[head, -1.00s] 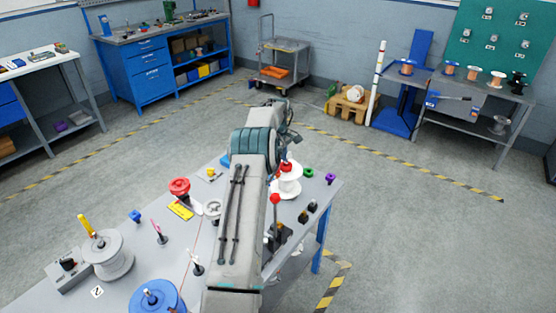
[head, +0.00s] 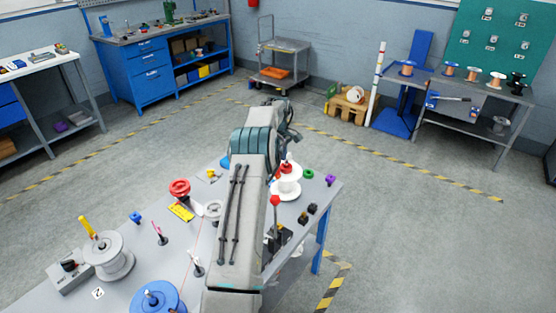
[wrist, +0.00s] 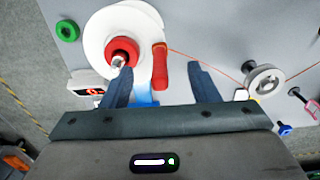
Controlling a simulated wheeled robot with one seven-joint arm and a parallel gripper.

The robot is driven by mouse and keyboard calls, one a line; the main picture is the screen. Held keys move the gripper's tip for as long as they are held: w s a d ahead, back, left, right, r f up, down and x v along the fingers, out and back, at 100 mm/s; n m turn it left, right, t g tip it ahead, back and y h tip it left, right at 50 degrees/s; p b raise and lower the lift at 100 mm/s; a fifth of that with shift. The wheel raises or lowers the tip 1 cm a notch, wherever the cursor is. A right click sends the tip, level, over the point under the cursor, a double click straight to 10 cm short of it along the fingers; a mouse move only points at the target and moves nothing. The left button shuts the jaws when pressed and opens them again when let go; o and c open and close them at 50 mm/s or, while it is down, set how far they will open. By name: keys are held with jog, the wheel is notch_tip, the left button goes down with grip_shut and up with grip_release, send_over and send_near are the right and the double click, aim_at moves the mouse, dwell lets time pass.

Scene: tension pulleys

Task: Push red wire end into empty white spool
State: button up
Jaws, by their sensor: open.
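The white spool (wrist: 98,36) has a red hub (wrist: 122,52) and shows at the upper left of the wrist view; in the head view it stands on the table beside my arm (head: 289,188). The red wire end (wrist: 159,66) is a thick red piece against the spool's right side. Thin red wire (wrist: 212,66) runs from it to the right. My gripper (wrist: 160,69) is open, with the red wire end between its fingers, nearer the left one. Whether a finger touches it I cannot tell. My arm hides the gripper in the head view.
A grey pulley (wrist: 263,81) on the table guides the wire. A red digital display (wrist: 90,88) sits beside the spool. A green ring (wrist: 67,30) lies at the left. In the head view, a red-knobbed lever (head: 275,201) and a blue spool (head: 157,299) stand on the table.

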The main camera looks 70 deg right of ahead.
jog(key=shift+r+p, duration=1.7)
jog(key=shift+r, duration=1.25)
